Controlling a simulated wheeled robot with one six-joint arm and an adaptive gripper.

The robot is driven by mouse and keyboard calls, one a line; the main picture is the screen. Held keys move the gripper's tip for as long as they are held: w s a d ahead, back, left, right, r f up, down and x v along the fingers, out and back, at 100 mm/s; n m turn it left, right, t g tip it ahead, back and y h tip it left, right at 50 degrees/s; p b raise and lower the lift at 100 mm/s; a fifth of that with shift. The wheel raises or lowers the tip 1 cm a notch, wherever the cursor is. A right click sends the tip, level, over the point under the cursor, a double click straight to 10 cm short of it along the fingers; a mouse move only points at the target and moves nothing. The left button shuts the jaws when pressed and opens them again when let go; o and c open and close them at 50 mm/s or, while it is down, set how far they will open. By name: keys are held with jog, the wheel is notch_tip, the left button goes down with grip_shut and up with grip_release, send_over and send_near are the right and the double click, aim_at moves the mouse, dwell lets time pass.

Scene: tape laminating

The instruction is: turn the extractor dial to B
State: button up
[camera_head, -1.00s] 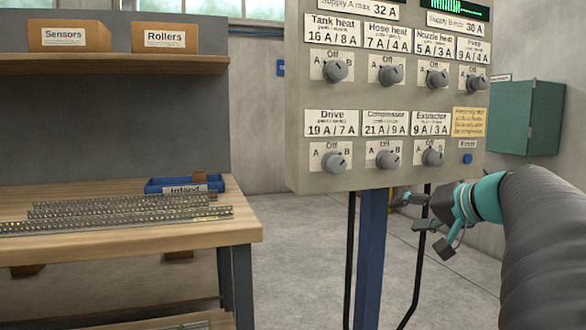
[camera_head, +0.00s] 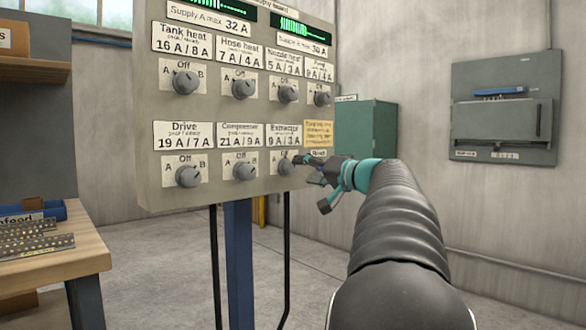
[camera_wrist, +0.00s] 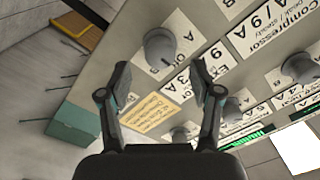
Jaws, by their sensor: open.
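The extractor dial (camera_head: 286,166) is a grey knob at the right end of the panel's lower row, under the Extractor 9 A / 3 A label (camera_head: 284,136). Which mark it points to is too small to tell. My gripper (camera_head: 312,163) is just right of this dial, close to the panel face. In the wrist view, the dial (camera_wrist: 160,48) lies beyond and roughly between the fingertips of my open gripper (camera_wrist: 161,74). Nothing is held, and the fingers appear apart from the dial.
The panel (camera_head: 210,105) carries several other dials, including the compressor dial (camera_head: 244,171) to the left. A yellow note (camera_head: 318,133) is above my gripper. A green cabinet (camera_head: 367,140) and a grey wall box (camera_head: 503,112) stand right. A workbench (camera_head: 60,258) is at left.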

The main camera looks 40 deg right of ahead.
aim_at(295, 168)
jog(key=shift+w+a, duration=0.15)
jog(key=shift+w, duration=1.2)
jog(key=shift+w+a, duration=0.15)
jog(key=shift+w, duration=1.2)
jog(key=c, duration=1.1)
